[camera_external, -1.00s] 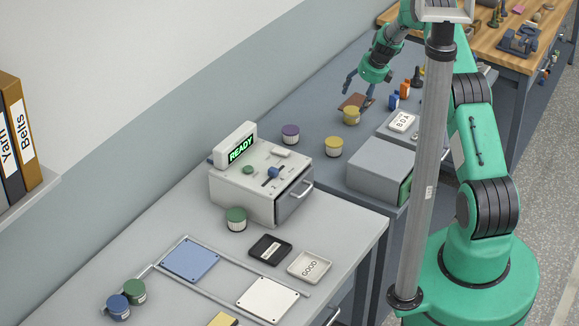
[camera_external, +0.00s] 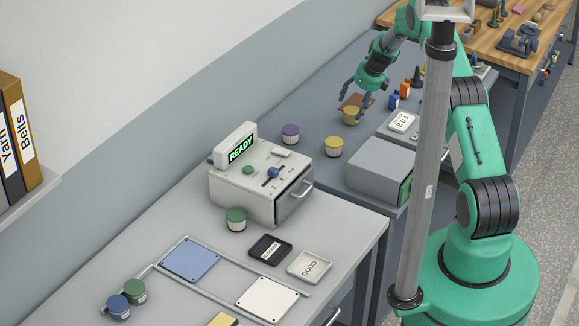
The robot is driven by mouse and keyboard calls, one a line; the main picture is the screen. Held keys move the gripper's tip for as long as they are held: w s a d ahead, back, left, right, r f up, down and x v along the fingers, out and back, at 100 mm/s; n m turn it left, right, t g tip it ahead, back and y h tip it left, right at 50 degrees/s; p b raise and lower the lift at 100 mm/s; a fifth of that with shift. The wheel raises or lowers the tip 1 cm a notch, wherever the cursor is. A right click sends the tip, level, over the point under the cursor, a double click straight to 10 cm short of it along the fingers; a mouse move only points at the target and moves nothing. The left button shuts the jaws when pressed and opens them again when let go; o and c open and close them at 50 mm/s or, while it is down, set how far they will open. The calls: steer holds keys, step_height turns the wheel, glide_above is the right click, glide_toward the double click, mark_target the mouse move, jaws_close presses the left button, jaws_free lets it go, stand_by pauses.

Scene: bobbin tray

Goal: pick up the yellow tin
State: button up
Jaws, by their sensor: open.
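My gripper (camera_external: 355,100) is open and empty, with its fingers pointing down over a yellow tin (camera_external: 351,116). This tin stands on the grey-blue bench beside a brown flat piece (camera_external: 354,101). The fingertips are around or just above its top; I cannot tell the exact gap. A second yellow tin (camera_external: 334,147) stands apart, nearer the camera and a little to the left, with no gripper on it.
A purple tin (camera_external: 290,134) stands left of the yellow tins. Small blue (camera_external: 394,101) and orange (camera_external: 405,88) items stand near my gripper. A machine reading READY (camera_external: 240,190) stands nearer the camera.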

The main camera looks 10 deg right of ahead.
mark_target(353, 110)
steer(key=shift+x, duration=2.4)
steer(key=shift+s+d+f, duration=0.1)
steer(key=c, duration=1.3)
steer(key=o, duration=1.3)
steer(key=v, duration=1.3)
steer(key=shift+r, duration=0.45)
